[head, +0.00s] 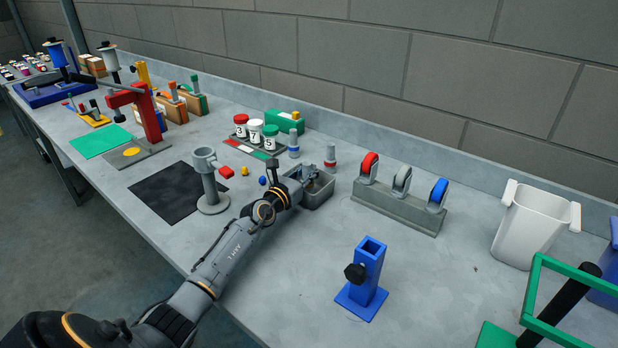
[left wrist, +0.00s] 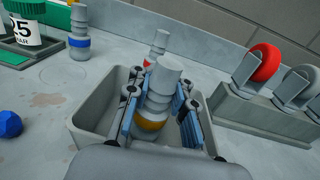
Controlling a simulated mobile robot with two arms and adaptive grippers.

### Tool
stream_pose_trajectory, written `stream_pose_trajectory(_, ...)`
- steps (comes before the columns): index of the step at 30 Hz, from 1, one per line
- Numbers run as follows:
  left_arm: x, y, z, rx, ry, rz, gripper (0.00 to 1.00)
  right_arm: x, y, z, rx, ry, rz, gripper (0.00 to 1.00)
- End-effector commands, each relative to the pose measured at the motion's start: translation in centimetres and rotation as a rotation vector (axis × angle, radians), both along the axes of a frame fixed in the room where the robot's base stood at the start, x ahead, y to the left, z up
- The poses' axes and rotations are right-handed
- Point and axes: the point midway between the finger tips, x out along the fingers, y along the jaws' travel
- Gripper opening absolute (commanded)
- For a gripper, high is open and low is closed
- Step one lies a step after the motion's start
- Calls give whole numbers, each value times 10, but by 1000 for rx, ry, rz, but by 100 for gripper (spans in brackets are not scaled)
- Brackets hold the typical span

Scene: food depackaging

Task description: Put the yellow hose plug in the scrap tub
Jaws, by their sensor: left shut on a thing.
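The yellow hose plug (left wrist: 152,118) is a stepped grey plug with a yellow band. It stands roughly upright between the blue-padded fingers of my left gripper (left wrist: 158,108), which is shut on it. The open grey scrap tub (left wrist: 88,124) lies directly around and below the fingers in the left wrist view. In the head view, my left gripper (head: 303,176) is at the grey tub (head: 320,198), over its left part, and mostly hides the plug. I cannot tell whether the plug touches the tub floor. My right gripper is not in view.
A blue-banded plug (head: 293,145) and a red-banded plug (head: 330,160) stand behind the tub. A caster rack (head: 400,207) is to its right. A grey post stand (head: 211,190) and a blue ball (head: 262,181) are to the left.

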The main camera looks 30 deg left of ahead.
Motion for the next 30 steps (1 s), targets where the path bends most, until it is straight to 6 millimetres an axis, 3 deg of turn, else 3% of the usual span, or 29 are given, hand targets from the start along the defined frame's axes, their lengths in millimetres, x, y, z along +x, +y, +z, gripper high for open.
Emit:
stream_pose_trajectory(11,0,0,-4,-1,-1,0,0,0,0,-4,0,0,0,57)
stream_pose_trajectory(12,0,0,-5,-1,0,-1,19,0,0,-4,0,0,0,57)
stream_pose_trajectory(16,0,0,-4,-1,0,-1,45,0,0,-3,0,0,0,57)
stream_pose_trajectory(28,0,0,3,0,-1,0,46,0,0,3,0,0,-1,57)
stream_pose_trajectory(30,-8,-1,0,0,2,-1,46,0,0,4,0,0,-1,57)
